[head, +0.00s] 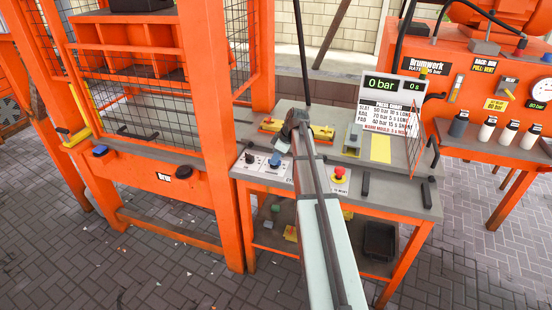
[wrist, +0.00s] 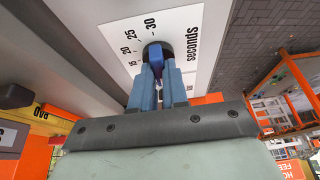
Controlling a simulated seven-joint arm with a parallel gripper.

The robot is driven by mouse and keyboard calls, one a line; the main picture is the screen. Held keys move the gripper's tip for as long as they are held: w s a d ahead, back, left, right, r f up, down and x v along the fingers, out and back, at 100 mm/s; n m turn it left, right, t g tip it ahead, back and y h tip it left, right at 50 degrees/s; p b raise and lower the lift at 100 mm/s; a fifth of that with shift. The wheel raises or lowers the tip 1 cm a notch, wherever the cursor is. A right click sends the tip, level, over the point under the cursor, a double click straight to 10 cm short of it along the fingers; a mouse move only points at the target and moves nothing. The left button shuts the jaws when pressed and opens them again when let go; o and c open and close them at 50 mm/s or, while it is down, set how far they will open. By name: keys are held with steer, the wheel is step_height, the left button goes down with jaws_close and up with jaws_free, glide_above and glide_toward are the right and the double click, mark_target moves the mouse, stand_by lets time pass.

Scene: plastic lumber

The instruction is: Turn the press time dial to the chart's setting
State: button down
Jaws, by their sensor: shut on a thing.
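The press time dial (wrist: 154,46) is a round dark knob with a blue grip bar, on a white plate (wrist: 190,62) marked "seconds". The numbers 15, 20, 25 and 30 show around its far left side; its pointer setting cannot be told. My gripper (wrist: 160,72) is shut on the dial's blue bar, one finger on each side. In the head view the gripper (head: 283,142) is above the bench panel, with the blue dial (head: 275,160) just below it. The press chart (head: 390,117) stands at the back right; its small lines are hard to read.
A display (head: 393,86) above the chart reads 0 bar and 0 s. A black knob (head: 249,158) is left of the dial, and a red emergency button (head: 339,172) is to the right. The orange press frame (head: 240,130) stands close on the left.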

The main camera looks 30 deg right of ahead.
steer(key=shift+m, duration=0.3)
steer(key=m, duration=0.2)
steer(key=m+t+h, duration=0.1)
steer(key=m, duration=0.1)
steer(key=shift+s+a+h, duration=0.1)
steer(key=shift+a+h, duration=0.1)
steer(key=shift+h, duration=0.1)
steer(key=m+h, duration=0.2)
steer(key=m, duration=0.3)
steer(key=shift+a+m, duration=0.1)
steer(key=shift+m, duration=0.3)
steer(key=m+h, duration=0.2)
steer(key=m, duration=0.3)
steer(key=shift+a, duration=0.1)
steer(key=m+g, duration=0.1)
steer(key=m, duration=0.2)
steer(key=m+g+h, duration=0.1)
steer(key=m, duration=0.1)
steer(key=shift+w+a+m, duration=0.1)
steer(key=shift+w+m, duration=0.1)
steer(key=shift+m, duration=0.2)
steer(key=shift+h, duration=0.3)
steer(key=c, duration=1.1)
jaws_free()
steer(key=shift+c, duration=0.2)
